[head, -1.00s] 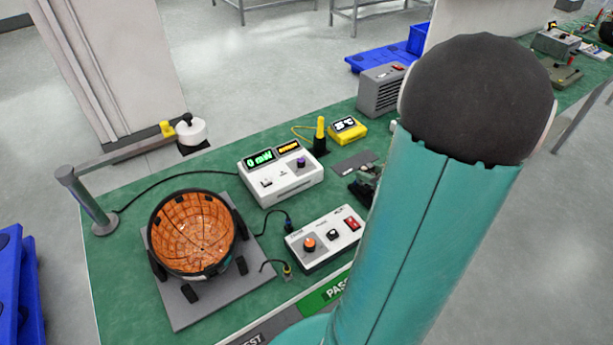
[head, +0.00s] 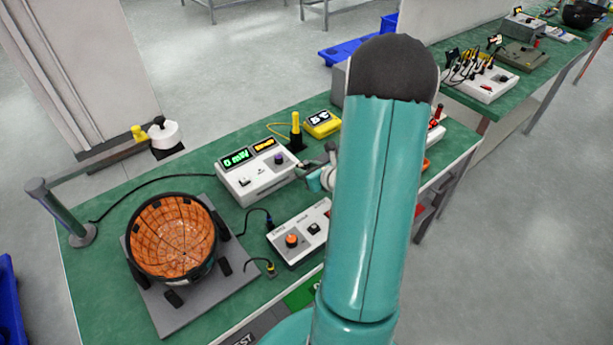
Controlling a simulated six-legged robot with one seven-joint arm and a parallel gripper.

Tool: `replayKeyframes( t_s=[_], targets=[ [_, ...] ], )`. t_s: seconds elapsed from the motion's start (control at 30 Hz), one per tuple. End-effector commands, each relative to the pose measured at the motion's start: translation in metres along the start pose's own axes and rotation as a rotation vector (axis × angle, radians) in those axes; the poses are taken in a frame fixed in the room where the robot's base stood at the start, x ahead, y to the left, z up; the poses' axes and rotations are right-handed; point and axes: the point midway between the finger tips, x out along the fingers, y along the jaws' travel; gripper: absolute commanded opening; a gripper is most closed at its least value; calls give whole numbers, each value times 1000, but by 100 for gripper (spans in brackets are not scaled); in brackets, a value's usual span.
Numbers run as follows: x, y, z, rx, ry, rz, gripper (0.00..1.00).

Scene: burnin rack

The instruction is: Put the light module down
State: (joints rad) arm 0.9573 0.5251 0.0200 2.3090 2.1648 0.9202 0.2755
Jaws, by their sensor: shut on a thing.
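My gripper (head: 312,172) shows only in part, just left of my teal arm, beyond the white control box and right of the meter. Its dark fingers are small and partly covered by my arm. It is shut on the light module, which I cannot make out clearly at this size. I cannot tell whether the module touches the bench.
The green bench (head: 110,205) holds an orange-lined bowl (head: 172,240) on a grey plate, a white meter (head: 257,180) with lit displays, a control box (head: 298,235) with knobs, and a yellow display unit (head: 322,124). Cables cross the bench. A post (head: 62,212) with a rail stands left.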

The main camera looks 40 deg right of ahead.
Motion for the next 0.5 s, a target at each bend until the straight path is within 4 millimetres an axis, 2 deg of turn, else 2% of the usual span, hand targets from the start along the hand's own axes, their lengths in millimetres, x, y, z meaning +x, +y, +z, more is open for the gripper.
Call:
replayKeyframes(
  t_s=[0.3, 0.5],
  targets=[
    [19, 1, -30, 3, 1, 0, 13],
    [20, 1, -30, 1, 0, 0, 13]
  ],
)
